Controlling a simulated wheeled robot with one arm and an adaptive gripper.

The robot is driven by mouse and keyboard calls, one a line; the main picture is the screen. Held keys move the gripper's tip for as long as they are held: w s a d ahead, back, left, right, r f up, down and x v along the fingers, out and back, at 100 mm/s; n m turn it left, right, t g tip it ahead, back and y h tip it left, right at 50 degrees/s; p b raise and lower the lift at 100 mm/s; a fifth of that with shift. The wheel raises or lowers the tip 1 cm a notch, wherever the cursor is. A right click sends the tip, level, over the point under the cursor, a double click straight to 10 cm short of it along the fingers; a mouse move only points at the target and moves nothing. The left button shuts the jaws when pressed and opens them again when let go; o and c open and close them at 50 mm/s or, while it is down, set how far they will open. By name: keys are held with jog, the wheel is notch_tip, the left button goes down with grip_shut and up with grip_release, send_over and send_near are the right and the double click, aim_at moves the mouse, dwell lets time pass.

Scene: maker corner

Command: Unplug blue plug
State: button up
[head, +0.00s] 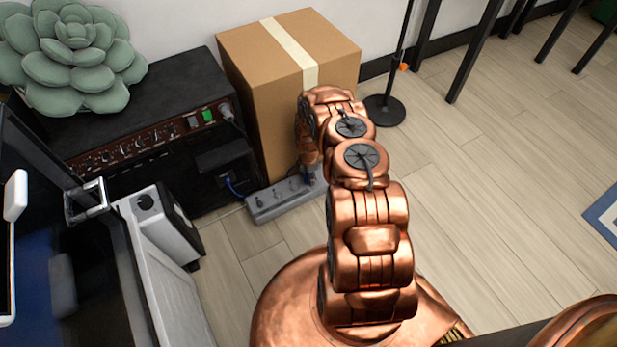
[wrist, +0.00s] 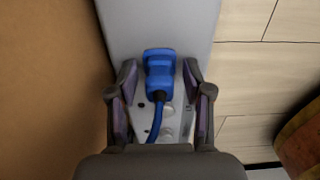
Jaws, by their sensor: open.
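The blue plug (wrist: 159,72) sits on the grey power strip (wrist: 190,25), and its blue cord runs down the wrist view between my fingers. My gripper (wrist: 160,80) is open, one finger on each side of the plug, with a gap to it on both sides. I cannot tell whether the fingertips are level with the plug or still above it. In the head view the power strip (head: 264,207) lies on the floor, its right end partly hidden by my arm.
A cardboard box (head: 250,75) stands right behind the strip, close to my arm. A black amplifier (head: 150,130) with a green succulent cushion (head: 75,55) on top is at the left. A black stand base (head: 384,110) is at the back. Open wooden floor (head: 500,190) lies to the right.

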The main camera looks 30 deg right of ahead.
jog(key=shift+c, duration=0.3)
grip_shut()
dwell(0.3)
jog(key=shift+r, duration=0.2)
jog(key=shift+r+p, duration=2.2)
jog(key=shift+r, duration=0.65)
